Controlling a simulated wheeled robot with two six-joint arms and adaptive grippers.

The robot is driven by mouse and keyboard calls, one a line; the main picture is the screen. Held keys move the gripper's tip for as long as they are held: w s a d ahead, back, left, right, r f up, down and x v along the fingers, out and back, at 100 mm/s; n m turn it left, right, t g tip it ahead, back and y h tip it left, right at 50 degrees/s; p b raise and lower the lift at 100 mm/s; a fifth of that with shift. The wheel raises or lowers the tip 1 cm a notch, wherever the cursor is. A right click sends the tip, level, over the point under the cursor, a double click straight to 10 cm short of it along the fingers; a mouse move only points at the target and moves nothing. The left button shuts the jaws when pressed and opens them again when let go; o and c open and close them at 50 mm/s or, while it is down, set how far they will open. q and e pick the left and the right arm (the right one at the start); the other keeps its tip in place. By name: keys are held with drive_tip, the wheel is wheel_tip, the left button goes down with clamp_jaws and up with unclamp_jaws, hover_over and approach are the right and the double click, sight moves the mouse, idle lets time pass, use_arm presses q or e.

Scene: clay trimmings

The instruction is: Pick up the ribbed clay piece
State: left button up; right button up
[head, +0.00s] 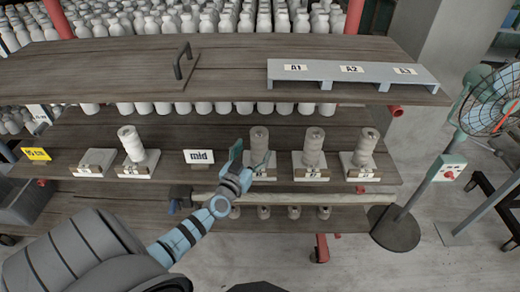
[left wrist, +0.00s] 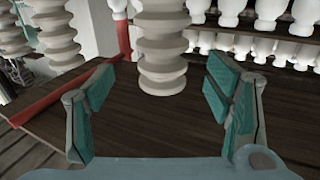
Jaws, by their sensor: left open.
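Several pale ribbed clay pieces stand upright on the middle shelf. In the head view one ribbed piece (head: 259,140) is just beyond my left gripper (head: 249,160), which is open. In the left wrist view this piece (left wrist: 162,48) stands ahead, centred in the gap between the open fingers (left wrist: 160,92); I see no contact, and its top is cut off. Other ribbed pieces stand to the right (head: 313,146), farther right (head: 365,146) and to the left (head: 132,143). My right gripper is not in view.
A "mid" card (head: 199,157) stands left of the gripper, with an empty block (head: 94,162) farther left. The upper shelf (head: 225,72) holds a grey rack marked A1, A2, A3 (head: 345,73). White bottles crowd behind. A fan (head: 490,105) stands at right.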

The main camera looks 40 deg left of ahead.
sight(255, 146)
use_arm(q)
drive_tip(key=b+x, duration=0.2)
drive_tip(key=x, duration=0.3)
drive_tip(key=shift+w+a+f, duration=0.1)
drive_tip(key=shift+w+a, duration=0.05)
drive_tip(key=shift+a, duration=0.05)
drive_tip(key=shift+w, duration=0.45)
drive_tip(key=c, duration=1.6)
drive_tip(key=shift+r, duration=0.2)
clamp_jaws()
